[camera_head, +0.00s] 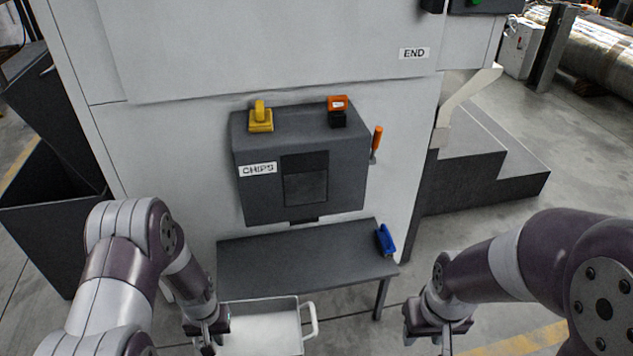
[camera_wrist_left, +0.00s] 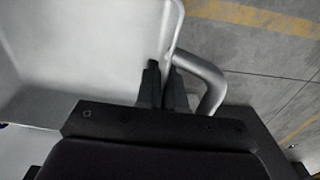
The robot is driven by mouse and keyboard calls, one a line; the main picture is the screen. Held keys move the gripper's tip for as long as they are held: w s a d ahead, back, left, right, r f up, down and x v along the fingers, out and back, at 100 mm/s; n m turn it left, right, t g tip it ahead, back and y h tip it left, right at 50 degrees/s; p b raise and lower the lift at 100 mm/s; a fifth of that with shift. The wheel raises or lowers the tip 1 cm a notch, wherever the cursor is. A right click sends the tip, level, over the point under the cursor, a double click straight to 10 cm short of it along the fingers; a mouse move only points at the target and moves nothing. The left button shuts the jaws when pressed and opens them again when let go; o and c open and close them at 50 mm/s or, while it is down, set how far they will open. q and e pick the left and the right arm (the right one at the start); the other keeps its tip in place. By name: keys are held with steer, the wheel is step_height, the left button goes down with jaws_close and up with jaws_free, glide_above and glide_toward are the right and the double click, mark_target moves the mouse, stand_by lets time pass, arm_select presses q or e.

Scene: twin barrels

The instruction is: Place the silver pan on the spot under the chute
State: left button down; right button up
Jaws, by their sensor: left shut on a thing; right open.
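The silver pan (camera_head: 263,332) is at the bottom of the head view, low in front of the dark bench (camera_head: 300,262). My left gripper (camera_head: 214,345) is shut on the pan at its left side. The left wrist view shows its fingers (camera_wrist_left: 166,88) at the pan's handle (camera_wrist_left: 213,85), beside the pan wall (camera_wrist_left: 90,55). The pan's other handle, on its right, is free. The chute opening (camera_head: 303,221) is under the grey CHIPS box (camera_head: 345,180), above the bench. My right gripper (camera_head: 437,340) is open and empty, right of the pan.
A blue-handled brush (camera_head: 385,240) lies at the bench's right end. A yellow object (camera_head: 260,118) and an orange-black one (camera_head: 338,110) sit on the box. An orange-handled tool (camera_head: 376,143) is on its right. The bench top below the chute is clear.

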arm_select(q)
steer(key=w+d+r+m, duration=0.1)
steer(key=w+d+r, duration=0.1)
steer(key=w+r, duration=0.35)
steer(key=w+d+r+m, duration=0.1)
steer(key=w+d+r, duration=0.15)
steer(key=r, duration=0.65)
step_height(320, 180, up, 16)
steer(key=s+p, duration=0.1)
steer(key=p, duration=2.2)
steer(key=shift+s+f+p, duration=0.2)
steer(key=shift+s+p, duration=0.15)
steer(key=shift+s, duration=0.05)
